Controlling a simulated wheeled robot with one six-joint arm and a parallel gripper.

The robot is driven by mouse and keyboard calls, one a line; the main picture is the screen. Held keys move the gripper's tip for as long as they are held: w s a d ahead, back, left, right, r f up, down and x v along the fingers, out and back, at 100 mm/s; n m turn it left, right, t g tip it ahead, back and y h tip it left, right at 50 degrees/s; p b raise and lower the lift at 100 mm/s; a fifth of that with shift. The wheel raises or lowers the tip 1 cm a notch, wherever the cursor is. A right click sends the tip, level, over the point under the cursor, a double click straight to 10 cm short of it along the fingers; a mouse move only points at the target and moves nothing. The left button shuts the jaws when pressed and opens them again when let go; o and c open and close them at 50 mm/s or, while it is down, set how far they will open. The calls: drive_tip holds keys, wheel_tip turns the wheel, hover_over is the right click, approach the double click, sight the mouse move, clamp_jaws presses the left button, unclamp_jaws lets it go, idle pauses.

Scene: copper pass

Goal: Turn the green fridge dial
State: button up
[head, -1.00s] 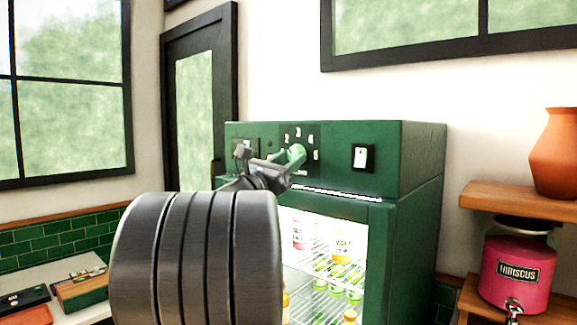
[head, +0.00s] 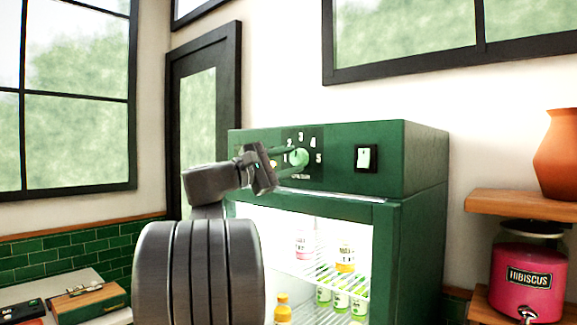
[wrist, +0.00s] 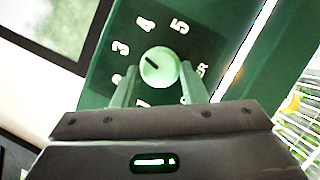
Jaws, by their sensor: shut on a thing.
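The green dial (head: 299,157) is a round pale-green knob on the control panel (head: 322,178) of the dark green fridge (head: 424,210). Numbers from 1 to 5 ring it. In the wrist view the dial (wrist: 160,67) has a dark mark that points roughly toward the 3. My gripper (head: 289,162) reaches it from the left in the head view. In the wrist view my gripper (wrist: 158,88) has one green finger on each side of the knob and is shut on it. The finger tips partly cover the 1 and 2.
A black-framed white switch (head: 366,158) sits right of the dial. The fridge's lit interior (head: 330,240) holds bottles. A wooden shelf (head: 520,204) with a clay vase (head: 561,150) and a pink hibiscus dispenser (head: 527,280) stands at right.

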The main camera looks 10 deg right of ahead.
drive_tip(key=m+g+y, duration=0.1)
drive_tip(key=m, duration=0.3)
drive_tip(key=shift+r, duration=0.2)
drive_tip(key=m+y+p, duration=0.1)
drive_tip(key=m, duration=0.2)
drive_tip(key=shift+w+a+r, duration=0.1)
drive_tip(key=shift+r, duration=0.1)
drive_tip(key=m+y, duration=0.2)
drive_tip(key=m, duration=0.2)
drive_tip(key=shift+r, duration=0.15)
drive_tip(key=shift+m+y+p, duration=0.3)
drive_tip(key=shift+m+y, duration=0.3)
drive_tip(key=shift+m, duration=0.6)
drive_tip(key=o, duration=1)
drive_tip(key=shift+d, duration=0.2)
drive_tip(key=shift+c, duration=0.2)
drive_tip(key=shift+s+r, duration=0.1)
drive_tip(key=shift+s, duration=0.1)
